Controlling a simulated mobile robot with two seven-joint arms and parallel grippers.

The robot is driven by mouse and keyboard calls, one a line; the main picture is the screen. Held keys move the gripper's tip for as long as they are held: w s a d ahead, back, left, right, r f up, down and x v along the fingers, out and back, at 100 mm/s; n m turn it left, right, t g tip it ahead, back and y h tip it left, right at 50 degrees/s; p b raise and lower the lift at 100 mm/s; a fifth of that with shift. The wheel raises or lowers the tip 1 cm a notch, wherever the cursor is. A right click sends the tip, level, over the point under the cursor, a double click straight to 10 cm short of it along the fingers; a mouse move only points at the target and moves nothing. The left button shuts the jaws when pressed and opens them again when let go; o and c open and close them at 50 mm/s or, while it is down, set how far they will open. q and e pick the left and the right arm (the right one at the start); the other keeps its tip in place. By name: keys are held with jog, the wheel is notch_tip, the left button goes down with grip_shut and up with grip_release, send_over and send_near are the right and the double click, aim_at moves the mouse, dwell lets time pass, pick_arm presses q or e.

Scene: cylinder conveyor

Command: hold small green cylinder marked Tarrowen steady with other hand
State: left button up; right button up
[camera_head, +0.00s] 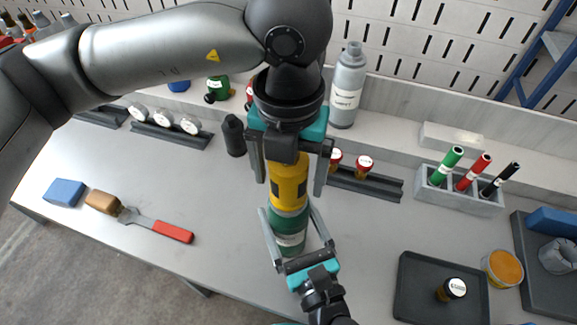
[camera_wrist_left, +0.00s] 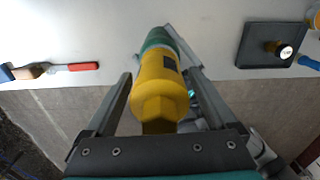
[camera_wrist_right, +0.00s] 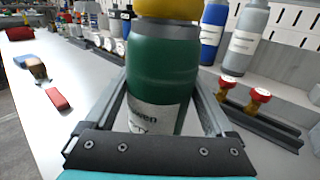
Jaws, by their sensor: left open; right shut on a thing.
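The small green cylinder (camera_head: 289,222) stands upright on the bench with a yellow part (camera_head: 289,182) on its top. In the right wrist view the green cylinder (camera_wrist_right: 160,75) shows a white label with part of its name. My right gripper (camera_head: 290,232) is shut on the green cylinder from the front, one finger on each side. My left gripper (camera_head: 290,172) comes down from above. Its open fingers are on both sides of the yellow part, with gaps. In the left wrist view the yellow part (camera_wrist_left: 158,88) sits between the fingers, the green cylinder (camera_wrist_left: 158,38) beyond it.
A grey bottle (camera_head: 347,88) stands behind on the ledge. A rack (camera_head: 375,186) with red-capped valves is close right. A pen holder (camera_head: 470,200), a dark tray (camera_head: 415,285) and an amber tub (camera_head: 503,267) are farther right. A red-handled brush (camera_head: 160,227) lies left.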

pick_arm(q)
jog(key=shift+f, duration=0.8)
jog(key=shift+c, duration=0.2)
grip_shut()
dwell(0.4)
jog(key=m, duration=0.6)
dwell(0.4)
